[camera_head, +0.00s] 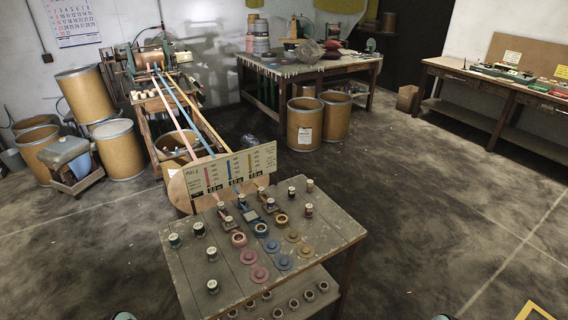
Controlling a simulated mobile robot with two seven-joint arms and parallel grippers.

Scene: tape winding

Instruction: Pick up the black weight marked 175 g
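Several small cylindrical weights with pale tops stand on the worn grey table (330,222) in front of me. A dark green one (174,241) is at the left edge. Dark ones stand near it, at the left (199,230), left middle (212,255) and front left (212,288). More dark ones stand at the right, at the back (291,194) and near the right edge (308,211). The markings are too small to read, so I cannot tell which is the 175 g weight.
Pink, blue and ochre discs (260,275) lie mid-table. A printed board (230,172) stands along the back edge. More small cylinders sit on a lower shelf (308,296). A long tape stand (190,118) is behind.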

